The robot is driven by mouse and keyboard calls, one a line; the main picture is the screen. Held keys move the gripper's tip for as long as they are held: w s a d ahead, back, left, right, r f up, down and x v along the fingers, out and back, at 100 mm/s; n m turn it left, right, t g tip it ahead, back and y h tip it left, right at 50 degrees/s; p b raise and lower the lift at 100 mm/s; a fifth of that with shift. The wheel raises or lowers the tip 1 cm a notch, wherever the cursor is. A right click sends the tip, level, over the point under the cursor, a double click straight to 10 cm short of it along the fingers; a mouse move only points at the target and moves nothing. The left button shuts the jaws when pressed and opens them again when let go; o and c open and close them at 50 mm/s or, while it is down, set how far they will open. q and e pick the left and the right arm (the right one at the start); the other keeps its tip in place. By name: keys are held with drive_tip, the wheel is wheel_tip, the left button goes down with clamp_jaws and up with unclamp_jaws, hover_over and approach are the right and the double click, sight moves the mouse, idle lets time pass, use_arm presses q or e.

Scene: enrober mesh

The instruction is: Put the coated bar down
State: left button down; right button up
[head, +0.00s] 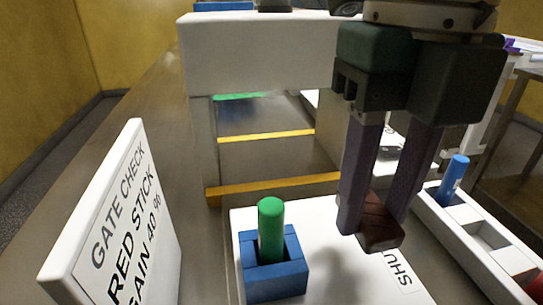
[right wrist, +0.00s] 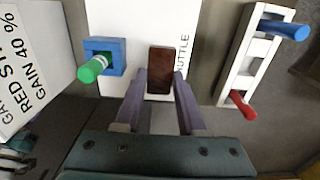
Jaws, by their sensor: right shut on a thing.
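The coated bar (head: 380,229) is a dark brown block between the purple-grey fingers of my right gripper (head: 376,222), which is shut on it. In the right wrist view the bar (right wrist: 161,69) shows between the fingertips (right wrist: 161,84), over or near the white plate marked SHUTTLE (right wrist: 123,15). I cannot tell whether the bar touches the plate. In the head view the plate (head: 335,268) lies below and left of the bar. A blue square holder (head: 275,285) with an upright green stick (head: 271,228) stands on the plate, left of the bar. My left gripper is not in view.
A white rack (head: 470,240) at the right holds a blue stick (head: 453,180) and a red stick (right wrist: 241,104). A white sign (head: 112,225) reading GATE CHECK, RED STICK, GAIN 40 % stands at the left. A white gate (head: 255,58) spans the yellow-striped track behind.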

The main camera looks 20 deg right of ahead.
sight(373, 213)
drive_tip(key=shift+f+b, duration=1.7)
drive_tip(key=shift+f, duration=0.8)
drive_tip(key=o, duration=1)
drive_tip(key=shift+r, duration=0.1)
drive_tip(key=shift+r+p, duration=0.2)
drive_tip(key=shift+p, duration=0.1)
wheel_tip(373, 213, up, 11)
drive_tip(key=p, duration=0.8)
drive_tip(key=shift+r, duration=0.5)
